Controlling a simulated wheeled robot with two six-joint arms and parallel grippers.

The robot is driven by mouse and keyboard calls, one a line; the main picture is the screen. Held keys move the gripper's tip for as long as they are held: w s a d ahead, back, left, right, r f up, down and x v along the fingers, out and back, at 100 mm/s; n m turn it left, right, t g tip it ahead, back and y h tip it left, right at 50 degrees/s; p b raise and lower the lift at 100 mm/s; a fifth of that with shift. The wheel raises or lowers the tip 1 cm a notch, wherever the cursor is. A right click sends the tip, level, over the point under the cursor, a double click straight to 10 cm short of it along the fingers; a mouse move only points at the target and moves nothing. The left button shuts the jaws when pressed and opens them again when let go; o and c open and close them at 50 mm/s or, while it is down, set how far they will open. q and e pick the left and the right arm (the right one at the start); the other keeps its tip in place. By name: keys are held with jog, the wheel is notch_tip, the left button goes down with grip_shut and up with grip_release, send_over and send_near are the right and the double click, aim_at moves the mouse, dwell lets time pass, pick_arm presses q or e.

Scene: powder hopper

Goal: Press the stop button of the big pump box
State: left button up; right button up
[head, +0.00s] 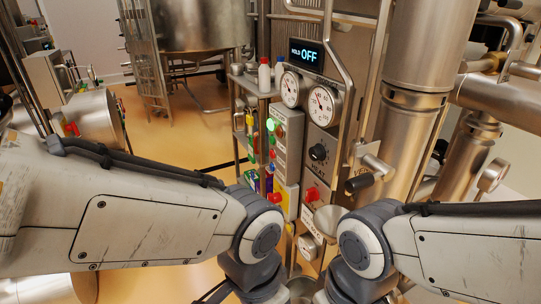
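A tall narrow grey control box (294,150) stands left of the main steel panel, with a lit green button (271,124) near its top and a red part beside it. Below it is a yellow-fronted box (286,190) with a red button (275,197). Another red button (312,194) sits on the main panel to the right. I cannot read which box is the big pump's. Both my forearms come in from the sides and bend downward at the bottom middle. Both grippers are below the picture edge, apart from any button in view.
The main panel carries a display reading OFF (307,54), two dials (322,104) and a black knob (318,152). A bent steel rail (340,60) passes in front. A shelf with bottles (264,76) is to the left. Thick steel pipes (425,50) stand right. Open floor (190,130) lies left.

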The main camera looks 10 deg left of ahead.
pick_arm(q)
grip_shut()
dwell(1.7)
